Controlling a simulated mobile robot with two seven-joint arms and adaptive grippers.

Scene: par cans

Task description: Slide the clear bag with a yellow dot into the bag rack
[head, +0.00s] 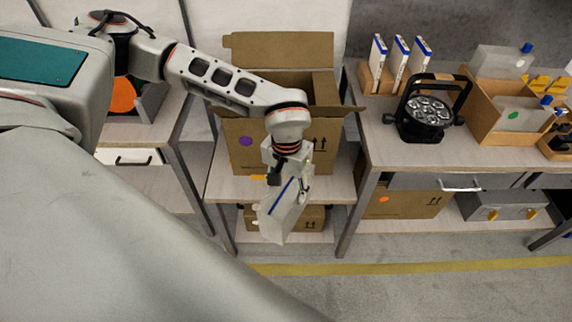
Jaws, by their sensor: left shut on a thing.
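My left gripper (290,178) is shut on a pale, flat bag (282,218) with a blue strip along its edge. The bag hangs tilted in front of the low table, clear of the floor. No yellow dot can be made out on its visible face. What looks like the bag rack (368,84) is a small brown holder at the back left of the right-hand bench. Several upright white slabs or bags with blue edges stand in it. The held bag is apart from the rack, lower and to its left. My right gripper is not in view.
An open cardboard box (247,158) with a purple dot stands on the low table behind my left gripper. On the right bench (455,150) are a black par can (425,120) and a brown bin (480,105) holding clear containers with blue caps. The bench's front strip is mostly clear.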

